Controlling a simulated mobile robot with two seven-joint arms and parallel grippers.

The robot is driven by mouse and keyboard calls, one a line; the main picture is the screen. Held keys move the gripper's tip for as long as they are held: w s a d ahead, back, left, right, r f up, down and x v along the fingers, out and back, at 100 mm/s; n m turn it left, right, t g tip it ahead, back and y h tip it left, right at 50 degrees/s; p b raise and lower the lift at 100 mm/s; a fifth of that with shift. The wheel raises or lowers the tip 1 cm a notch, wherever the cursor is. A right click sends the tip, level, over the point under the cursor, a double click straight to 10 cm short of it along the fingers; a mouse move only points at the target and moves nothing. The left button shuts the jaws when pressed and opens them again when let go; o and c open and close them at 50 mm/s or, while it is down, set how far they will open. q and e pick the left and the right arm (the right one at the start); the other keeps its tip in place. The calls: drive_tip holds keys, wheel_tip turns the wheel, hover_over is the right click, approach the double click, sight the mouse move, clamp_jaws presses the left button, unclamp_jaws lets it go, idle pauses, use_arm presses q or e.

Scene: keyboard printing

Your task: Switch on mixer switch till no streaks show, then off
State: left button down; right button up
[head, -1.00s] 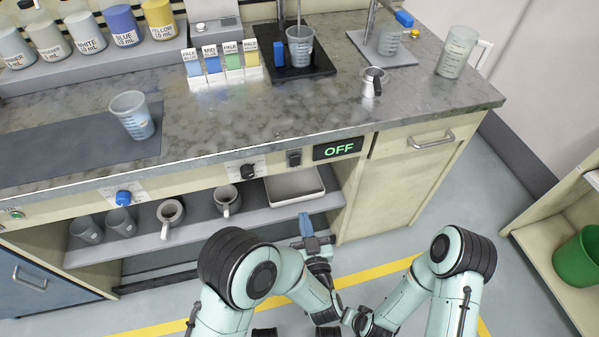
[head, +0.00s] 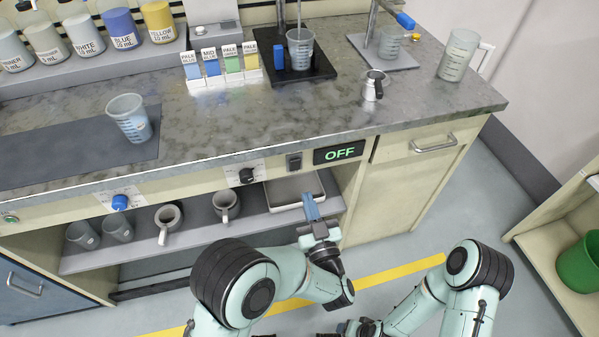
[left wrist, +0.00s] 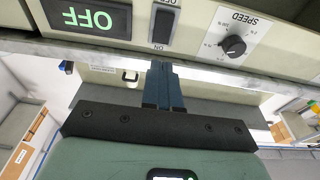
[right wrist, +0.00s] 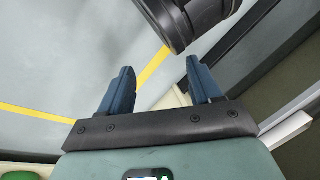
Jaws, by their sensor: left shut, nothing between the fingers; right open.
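The mixer switch (head: 294,162) is a dark rocker on the bench's front panel, beside a display (head: 339,152) that reads OFF in green. In the left wrist view the switch (left wrist: 163,26) shows upside down with its ON and OFF labels, next to the display (left wrist: 88,17). My left gripper (head: 309,198) is shut and empty, below and in front of the switch and apart from it. A clear beaker (head: 300,50) stands on the black mixer base (head: 325,68); whether streaks show in it is too small to tell. My right gripper (right wrist: 158,82) is open and empty, low over the floor.
A speed knob (head: 246,176) sits left of the switch. A metal tray (head: 283,191) and mugs (head: 226,204) stand on the shelf below. A green bin (head: 578,262) is at the right.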

sight(296, 162)
use_arm(q)
drive_tip(key=b+x, duration=0.1)
drive_tip(key=x, duration=0.7)
drive_tip(key=shift+w+a, duration=0.15)
drive_tip(key=shift+w, duration=0.2)
use_arm(e)
drive_tip(key=shift+w+d+f+t, duration=0.15)
drive_tip(key=shift+w+d+f, duration=0.15)
drive_tip(key=shift+w, duration=0.2)
drive_tip(key=shift+w+d+f+t, duration=0.2)
drive_tip(key=shift+w+f, duration=0.1)
drive_tip(key=shift+w, duration=0.15)
